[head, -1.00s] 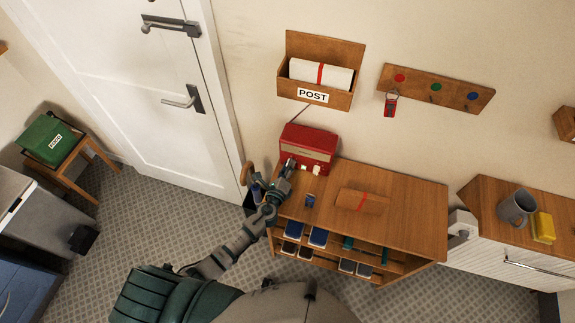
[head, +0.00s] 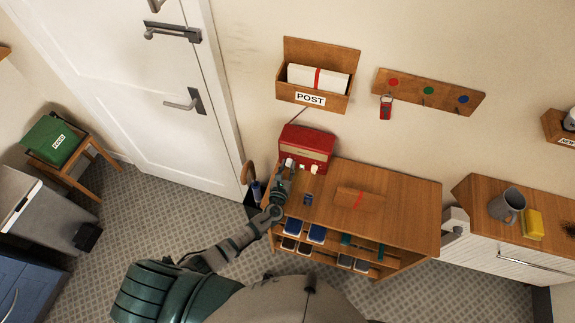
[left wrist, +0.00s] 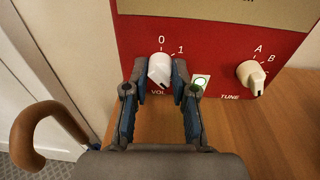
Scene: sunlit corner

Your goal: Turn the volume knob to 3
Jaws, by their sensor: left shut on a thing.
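The red radio (head: 306,146) stands at the back left of the wooden cabinet top. In the left wrist view its white volume knob (left wrist: 159,70) is above the label VOL, with 0 and 1 printed around it; other numbers are hidden or not legible. My left gripper (head: 286,168) is at the radio's front. In the left wrist view its fingertips (left wrist: 160,78) are either side of the volume knob, shut on it. The knob's pointer direction is hard to tell. The white tune knob (left wrist: 251,76), with A and B, is to the right, clear of the fingers. My right gripper is out of view.
A small white plate with a green circle (left wrist: 201,80) is just right of the right finger.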

